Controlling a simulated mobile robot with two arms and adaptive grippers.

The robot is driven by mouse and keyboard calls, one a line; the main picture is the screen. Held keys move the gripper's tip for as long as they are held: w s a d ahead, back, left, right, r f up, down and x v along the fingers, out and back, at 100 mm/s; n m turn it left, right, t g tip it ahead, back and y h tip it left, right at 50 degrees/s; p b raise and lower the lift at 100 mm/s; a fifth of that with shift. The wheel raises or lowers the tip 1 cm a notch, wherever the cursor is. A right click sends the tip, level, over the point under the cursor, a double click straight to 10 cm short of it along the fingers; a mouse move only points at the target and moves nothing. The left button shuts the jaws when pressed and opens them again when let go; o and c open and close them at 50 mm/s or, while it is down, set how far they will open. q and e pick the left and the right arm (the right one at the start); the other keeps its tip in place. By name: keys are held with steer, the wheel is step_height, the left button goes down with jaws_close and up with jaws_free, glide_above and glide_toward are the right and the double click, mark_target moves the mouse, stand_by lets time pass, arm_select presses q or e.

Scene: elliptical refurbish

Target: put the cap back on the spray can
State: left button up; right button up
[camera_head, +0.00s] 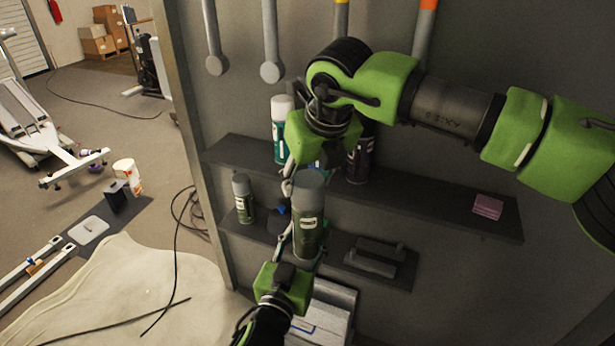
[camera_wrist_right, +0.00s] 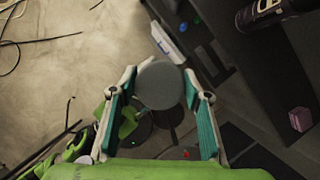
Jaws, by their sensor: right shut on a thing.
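The spray can (camera_head: 307,238) stands upright in front of the lower shelf in the head view, dark green with a pale label. Its grey cap (camera_head: 309,186) is at its top, in line with the body; I cannot tell whether it is fully seated. My right gripper (camera_head: 303,178) comes from above and is shut on the cap. In the right wrist view the cap (camera_wrist_right: 160,86) shows as a round grey disc between the two teal-lined fingers (camera_wrist_right: 160,98) and hides the can. My left gripper (camera_head: 302,245) comes from below with its fingers around the can's body.
The upper shelf (camera_head: 425,205) holds a white-topped green can (camera_head: 281,128), a dark can (camera_head: 358,160) and a pink block (camera_head: 488,206). A smaller spray can (camera_head: 243,200) and a dark tool (camera_head: 375,257) are on the lower shelf (camera_head: 262,232). Cables lie on the floor at left.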

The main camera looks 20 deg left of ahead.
steer(key=shift+f, duration=0.3)
steer(key=o, duration=0.8)
steer(key=o, duration=1)
steer(key=shift+o, duration=0.2)
steer(key=shift+r, duration=0.1)
steer(key=shift+v, duration=3.45)
